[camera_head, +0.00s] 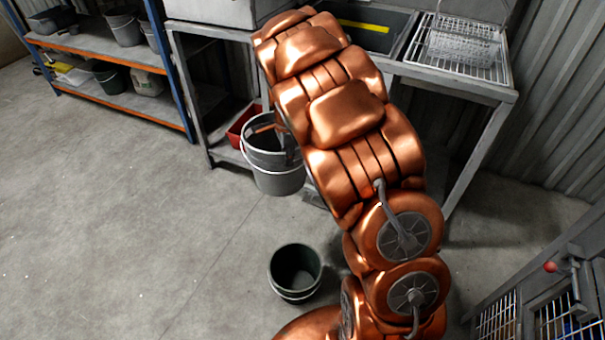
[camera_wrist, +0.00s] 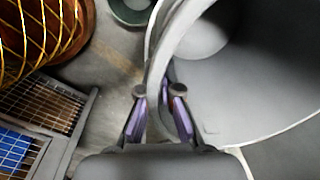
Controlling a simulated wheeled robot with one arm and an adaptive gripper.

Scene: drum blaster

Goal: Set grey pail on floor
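The grey pail (camera_head: 278,182) is upright in the head view, in front of the bench and left of my arm. It appears to hang above the floor. In the wrist view the pail (camera_wrist: 270,75) fills the upper right, with its inside showing. My gripper (camera_wrist: 159,92) has one finger on each side of the pail's wall at the rim and appears shut on it. In the head view my arm hides most of the gripper. The concrete floor (camera_head: 130,240) is bare at the left.
A dark green bucket (camera_head: 285,293) stands on the floor nearer to me. A metal bench (camera_head: 455,82) with a sink is behind. A red bin (camera_head: 240,122) sits under it. A blue and orange shelf (camera_head: 125,100) with buckets is at the back left. Wire crates (camera_head: 555,318) are at the right.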

